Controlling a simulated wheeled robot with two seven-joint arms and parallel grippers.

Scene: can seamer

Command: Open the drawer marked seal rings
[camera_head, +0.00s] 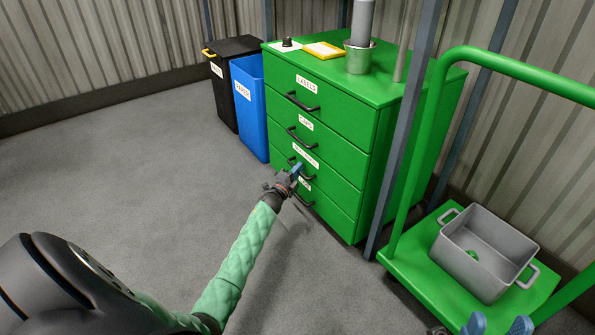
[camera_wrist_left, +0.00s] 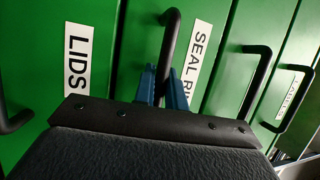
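The drawer marked seal rings (camera_head: 334,178) is the third one down in the green cabinet and looks closed. Its label also shows in the left wrist view (camera_wrist_left: 198,58), partly cut off by my gripper. Its black bar handle (camera_wrist_left: 170,40) runs between the blue fingers of my left gripper (camera_wrist_left: 162,88). The fingers sit close on both sides of the bar and look shut on it. In the head view my left gripper (camera_head: 297,172) hides part of this handle. My right gripper (camera_head: 498,325) shows only its blue fingertips at the bottom right, apart and empty.
The lids drawer (camera_wrist_left: 45,60) is below, with other drawers above. A blue bin (camera_head: 249,110) and a black bin (camera_head: 222,85) stand left of the cabinet. A green cart (camera_head: 425,260) carrying a grey tub (camera_head: 470,265) stands at right. The left floor is clear.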

